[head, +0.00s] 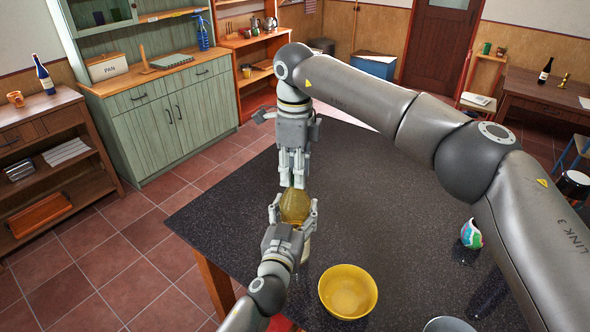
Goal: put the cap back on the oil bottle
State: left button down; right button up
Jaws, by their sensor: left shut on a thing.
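The oil bottle (294,206) is yellow and see-through, and stands about upright over the left part of the dark table. My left gripper (293,212) is shut on it, with a finger on each side. My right gripper (292,184) points down right above the bottle's top, its fingers close together. I cannot make out the cap; it may be hidden between the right fingers or at the bottle's neck. I cannot tell whether the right fingers touch the bottle.
A yellow bowl (348,291) stands on the dark table (385,215), right of my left gripper. A colourful patterned cup-like object (471,234) is farther right, and a grey round container (448,325) is at the front edge of the picture. The table's middle is clear.

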pick_arm(q)
jog(key=shift+r, duration=0.1)
pick_arm(e)
jog(key=o, duration=0.5)
jog(key=shift+c, duration=0.2)
jog(key=shift+r, duration=0.1)
notch_tip(320, 180, up, 12)
pick_arm(q)
jog(key=shift+c, duration=1.2)
grip_release()
